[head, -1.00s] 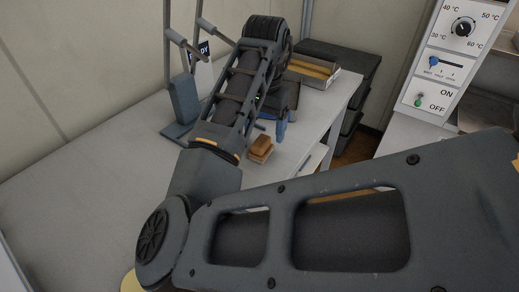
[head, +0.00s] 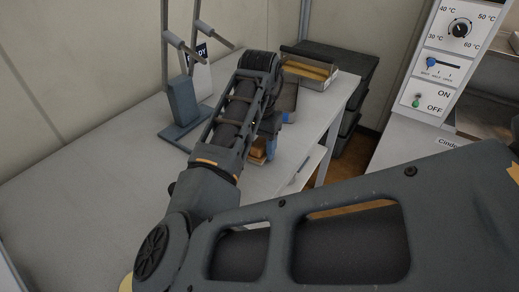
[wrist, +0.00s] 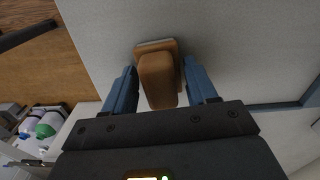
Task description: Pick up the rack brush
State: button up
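The rack brush (wrist: 157,80) is a small block with a tan wooden handle, on the pale table top. In the wrist view it lies between the two blue fingers of my gripper (wrist: 161,68), with a gap on each side. My gripper is open and points down at the brush. In the head view, my gripper (head: 268,147) is over the brush (head: 257,154), which is mostly hidden behind the finger and arm.
A blue-grey stand (head: 184,103) with upright posts is left of my arm, a sign (head: 200,68) behind it. A tray with yellow-brown contents (head: 308,69) is at the back. The table's right edge (head: 322,130) is close. The left tabletop is clear.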

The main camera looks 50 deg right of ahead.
aim_at(263, 141)
grip_shut()
dwell(0.3)
jog(key=shift+r, duration=0.15)
jog(key=shift+r, duration=0.3)
jog(key=r, duration=0.3)
jog(key=shift+s+d+r, duration=0.25)
jog(key=shift+d+r, duration=0.1)
jog(key=shift+d, duration=0.05)
jog(key=s+d+r+p, duration=0.1)
jog(key=s+d+r, duration=0.4)
jog(key=d, duration=0.4)
jog(key=shift+s+r, duration=0.4)
jog(key=shift+r, duration=0.3)
